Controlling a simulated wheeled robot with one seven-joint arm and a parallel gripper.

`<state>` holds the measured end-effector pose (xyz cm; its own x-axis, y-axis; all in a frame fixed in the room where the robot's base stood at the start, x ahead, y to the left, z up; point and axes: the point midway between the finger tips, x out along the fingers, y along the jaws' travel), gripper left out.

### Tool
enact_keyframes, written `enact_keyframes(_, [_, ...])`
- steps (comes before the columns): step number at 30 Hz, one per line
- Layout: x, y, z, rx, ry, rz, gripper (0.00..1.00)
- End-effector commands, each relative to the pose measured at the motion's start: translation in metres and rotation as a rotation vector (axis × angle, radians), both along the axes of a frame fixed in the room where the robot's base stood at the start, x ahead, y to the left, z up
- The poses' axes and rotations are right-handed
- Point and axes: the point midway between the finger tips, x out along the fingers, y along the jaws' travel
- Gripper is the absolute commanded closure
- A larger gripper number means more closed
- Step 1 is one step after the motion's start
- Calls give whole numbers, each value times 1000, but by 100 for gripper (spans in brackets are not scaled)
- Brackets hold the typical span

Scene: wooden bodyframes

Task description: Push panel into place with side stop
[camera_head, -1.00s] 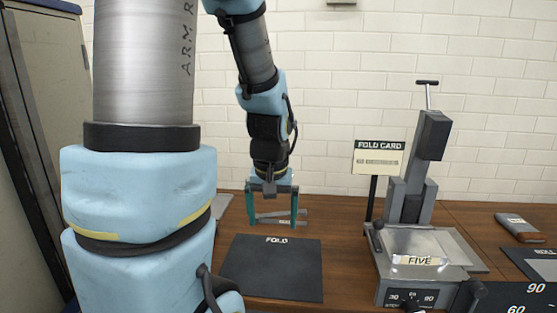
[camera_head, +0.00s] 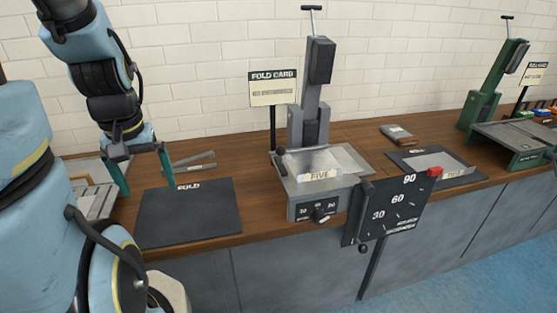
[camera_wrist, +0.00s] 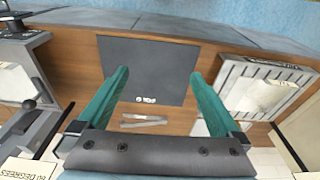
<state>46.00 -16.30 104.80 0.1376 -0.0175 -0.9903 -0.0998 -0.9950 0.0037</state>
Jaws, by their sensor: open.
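My gripper (camera_head: 142,168) is open and empty, with teal fingers spread above the back left of the dark FOLD mat (camera_head: 190,220). The wrist view shows the fingers (camera_wrist: 159,73) apart over the mat (camera_wrist: 150,65). A pale metal panel (camera_head: 340,156) lies on the grey bending machine (camera_head: 303,208), behind a label reading FIVE. My gripper is well left of this panel and does not touch it. Part of the machine's bed with a pale sheet (camera_wrist: 14,82) shows at the left of the wrist view. I cannot pick out the side stop for certain.
Slim metal strips (camera_head: 190,160) lie behind the mat. A slotted rack (camera_head: 92,203) stands left. The machine's upright post (camera_head: 312,95), FOLD CARD sign (camera_head: 273,88) and dark angle plate (camera_head: 395,210) stand to the right. A second, green machine (camera_head: 510,140) is farther right.

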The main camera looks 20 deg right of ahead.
Motion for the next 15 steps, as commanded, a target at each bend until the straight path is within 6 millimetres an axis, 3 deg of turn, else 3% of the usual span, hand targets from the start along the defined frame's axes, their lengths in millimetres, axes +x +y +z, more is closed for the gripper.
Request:
enact_keyframes(11, [0,0,0,0,0,0,0])
enact_keyframes(15, [4,0,-5,3,-14,-13,14])
